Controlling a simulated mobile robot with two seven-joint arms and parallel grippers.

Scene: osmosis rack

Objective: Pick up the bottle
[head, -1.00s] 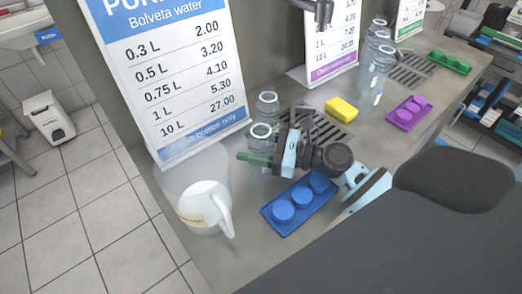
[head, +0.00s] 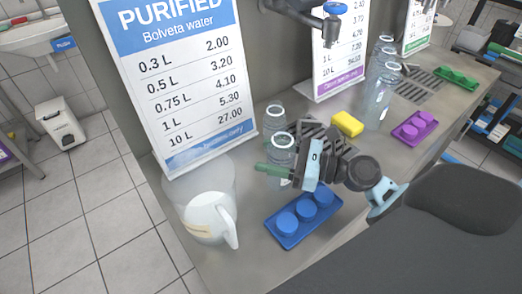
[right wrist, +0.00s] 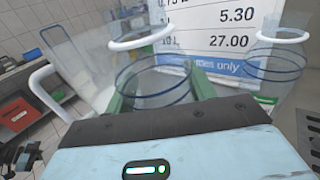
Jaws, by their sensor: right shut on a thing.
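A clear bottle (head: 281,150) with a white ring at its neck is near the front of the metal counter. My right gripper (head: 276,170) is shut on it, its green fingers on either side of the bottle's body. In the right wrist view the same bottle (right wrist: 150,82) stands upright between the green fingers (right wrist: 160,92). Whether its base touches the counter is hard to tell. A second clear bottle (head: 274,119) stands just behind it, and shows at right in the right wrist view (right wrist: 275,68). My left gripper is out of view.
A white jug (head: 205,218) stands at the counter's left front corner. A blue tray with round knobs (head: 289,241) lies just in front of my right gripper. A yellow sponge (head: 347,123), purple tray (head: 413,128), more bottles (head: 379,95) and a price sign (head: 190,80) stand farther back.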

